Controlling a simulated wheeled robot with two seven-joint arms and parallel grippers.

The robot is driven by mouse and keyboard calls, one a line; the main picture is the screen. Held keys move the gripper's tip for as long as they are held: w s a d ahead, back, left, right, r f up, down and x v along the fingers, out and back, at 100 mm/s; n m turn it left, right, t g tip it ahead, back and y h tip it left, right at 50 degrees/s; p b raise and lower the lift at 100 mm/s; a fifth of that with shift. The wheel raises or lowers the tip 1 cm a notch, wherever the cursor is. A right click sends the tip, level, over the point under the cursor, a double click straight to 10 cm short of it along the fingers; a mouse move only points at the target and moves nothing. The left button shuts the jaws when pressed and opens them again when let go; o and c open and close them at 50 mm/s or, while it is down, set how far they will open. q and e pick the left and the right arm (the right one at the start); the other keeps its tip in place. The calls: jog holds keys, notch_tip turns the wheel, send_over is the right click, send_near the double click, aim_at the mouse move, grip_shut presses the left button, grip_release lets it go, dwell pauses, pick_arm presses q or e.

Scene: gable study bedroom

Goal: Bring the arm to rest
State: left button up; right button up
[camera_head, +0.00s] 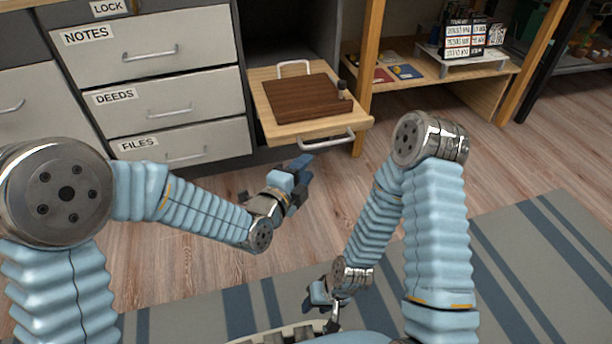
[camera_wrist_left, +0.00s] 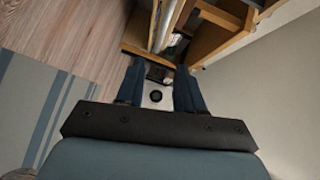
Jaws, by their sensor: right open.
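My left arm reaches in from the left in the head view. Its blue and dark gripper (camera_head: 300,172) hangs over the floor in front of the pulled-out tray, apart from its handle. In the left wrist view the two dark blue fingers (camera_wrist_left: 160,80) stand apart. A small pale patch with a dark round spot shows between them; I cannot tell what it is. My right arm is folded down on the right. Its gripper (camera_head: 322,300) is low, near my own body and above the rug; its fingers are small and partly hidden.
A pulled-out wooden tray (camera_head: 353,123) with a metal handle (camera_head: 328,140) bears a dark brown board (camera_head: 300,98). Left of it are closed drawers labelled NOTES (camera_head: 150,50), DEEDS and FILES. A shelf (camera_head: 430,72) stands right. A striped rug (camera_head: 540,255) covers the near floor.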

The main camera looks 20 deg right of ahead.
dwell(0.4)
pick_arm(q)
jog(key=s+a+f+n+g+y, duration=0.2)
jog(key=a+f+n+y, duration=0.1)
jog(key=a+f+n, duration=0.6)
jog(key=s+a+f+n+g+y, duration=0.1)
jog(key=a+f+n+g+y, duration=0.2)
jog(key=a+f, duration=0.6)
jog(key=s+a+f+n+g+y, duration=0.2)
jog(key=s+a+f+n+g, duration=0.45)
jog(key=s+f+n, duration=0.7)
notch_tip(320, 180, up, 17)
jog(key=s+a+n+p, duration=0.1)
jog(key=s+p, duration=0.2)
jog(key=p, duration=1.4)
jog(key=shift+a+h+p, duration=0.15)
jog(key=shift+h+p, duration=0.15)
jog(key=shift+h, duration=0.1)
